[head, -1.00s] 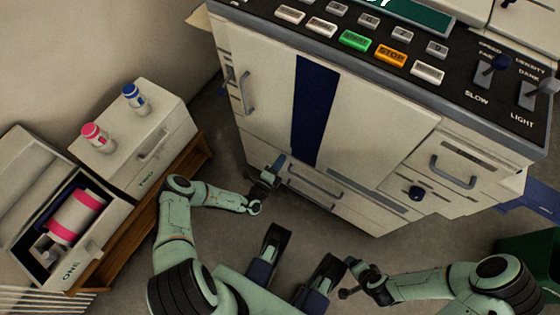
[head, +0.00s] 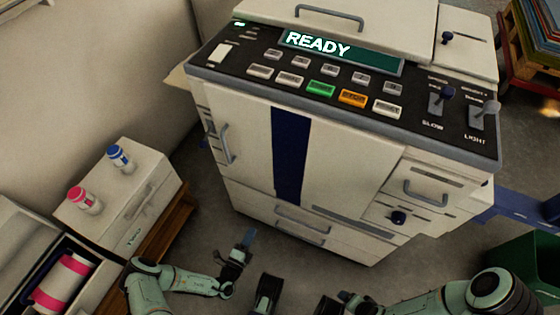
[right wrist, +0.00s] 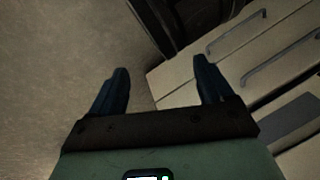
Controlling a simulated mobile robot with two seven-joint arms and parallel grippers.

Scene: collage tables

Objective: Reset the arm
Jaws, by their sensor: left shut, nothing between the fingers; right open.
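My left gripper (head: 247,243) is in the lower middle of the head view, in front of the machine's lower drawers. It is shut and empty. My left arm comes in from the lower left. My right arm is at the lower right of the head view, and its gripper is cut off by the bottom edge. In the right wrist view my right gripper (right wrist: 161,90) shows two spread fingers with nothing between them. Floor and drawer fronts lie beyond them.
A large copier-like machine (head: 345,150) with a lit "READY" display (head: 340,52) fills the middle. An open box (head: 30,250) holds a pink-and-white roll (head: 60,283). A green bin (head: 530,262) stands at right.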

